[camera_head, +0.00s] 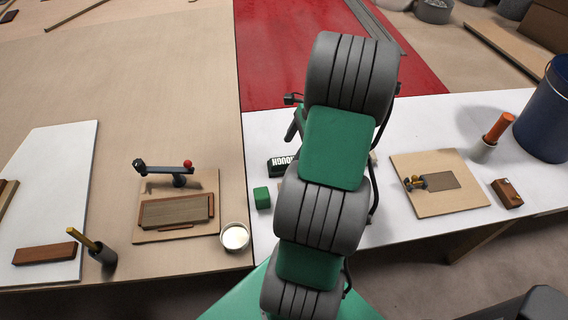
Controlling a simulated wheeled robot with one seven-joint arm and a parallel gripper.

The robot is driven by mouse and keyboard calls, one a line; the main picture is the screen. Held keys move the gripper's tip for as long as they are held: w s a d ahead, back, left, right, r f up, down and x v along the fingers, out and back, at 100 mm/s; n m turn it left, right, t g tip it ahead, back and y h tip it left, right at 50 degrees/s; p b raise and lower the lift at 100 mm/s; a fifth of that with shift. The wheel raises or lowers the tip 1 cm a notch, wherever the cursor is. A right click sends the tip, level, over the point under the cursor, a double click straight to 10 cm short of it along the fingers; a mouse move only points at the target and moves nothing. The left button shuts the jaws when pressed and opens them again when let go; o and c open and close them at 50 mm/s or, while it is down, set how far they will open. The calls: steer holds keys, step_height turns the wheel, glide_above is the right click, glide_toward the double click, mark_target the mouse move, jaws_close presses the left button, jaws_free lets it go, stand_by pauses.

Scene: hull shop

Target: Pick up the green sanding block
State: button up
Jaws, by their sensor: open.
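The green sanding block (262,198) is a small green cube-like block. It sits on the white tabletop near its left front edge, left of my arm. It stands clear of the arm in this view, and nothing visible touches it. My grey and green arm reaches up through the middle of the picture and hides part of the white table.
A black block marked ROUGH (281,167) lies just behind the green block, partly hidden by my arm. A round white-filled cup (234,237) stands to its front left. A board with a clamp (145,217) lies further left. A dark blue bucket (545,115) stands far right.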

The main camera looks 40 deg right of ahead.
mark_target(284, 160)
steer(key=x, duration=0.8)
steer(key=shift+w+d, duration=0.2)
steer(key=shift+w, duration=0.05)
steer(key=shift+r, duration=0.1)
steer(key=c, duration=1.5)
